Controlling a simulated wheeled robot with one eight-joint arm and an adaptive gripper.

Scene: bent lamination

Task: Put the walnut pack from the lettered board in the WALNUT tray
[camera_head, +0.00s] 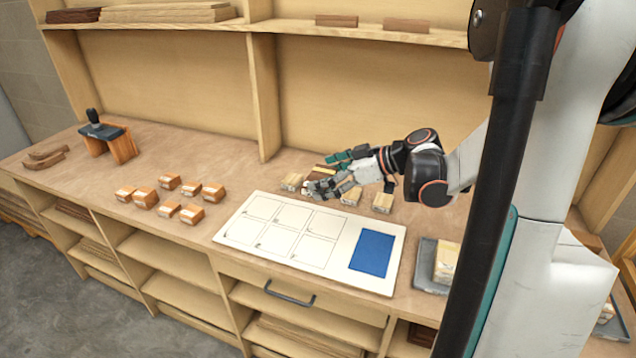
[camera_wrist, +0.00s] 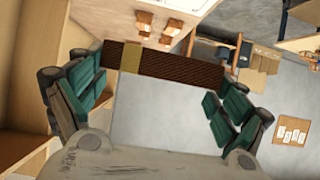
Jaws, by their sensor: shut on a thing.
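My gripper (camera_head: 326,174) is shut on a dark brown pack with a tan band (camera_wrist: 132,58), at the back of the bench just behind the lettered board. In the wrist view the pack spans the gap between the green fingers of my gripper (camera_wrist: 150,82). In the head view only a sliver of the pack (camera_head: 319,170) shows behind the fingers. The white lettered board (camera_head: 232,238) has outlined cells and a blue rectangle; its letters are too small to read, and no pack lies on it. I cannot read a WALNUT label on any tray.
Light packs (camera_head: 291,182) stand behind the board, one partly hidden by my fingers. Several orange-brown blocks (camera_head: 145,198) sit left of it. A grey tray (camera_head: 427,262) right of the board holds a pale pack (camera_head: 446,261). A dark-topped stand (camera_head: 103,132) is far left.

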